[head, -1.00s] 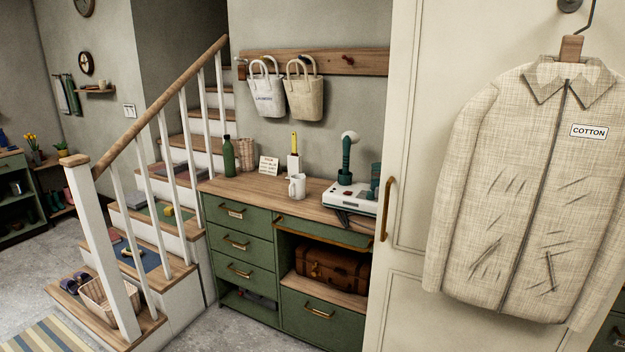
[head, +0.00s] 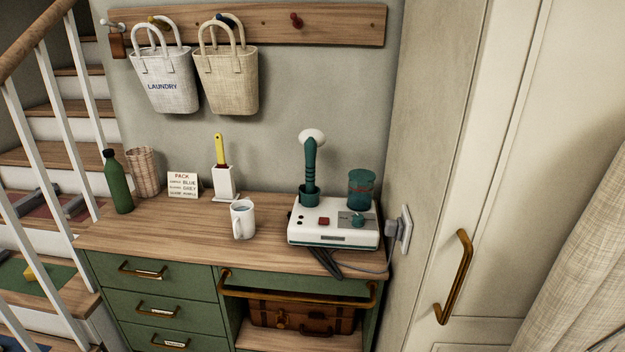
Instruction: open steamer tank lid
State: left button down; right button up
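The steamer (head: 333,222) stands on the right part of the wooden counter. It has a white base with a red button and a teal knob. A teal steamer handle with a white head (head: 311,165) stands upright in a holder at its back left. A dark teal, see-through tank (head: 361,190) sits at its back right, and its top looks closed. A grey cord runs to a wall socket plug (head: 400,229). Neither of my grippers shows in the head view.
A cabinet door with a brass handle (head: 455,277) stands right. Bags hang above.

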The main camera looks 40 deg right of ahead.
aim_at(362, 177)
jog(key=i, duration=0.3)
jog(key=z, duration=2.8)
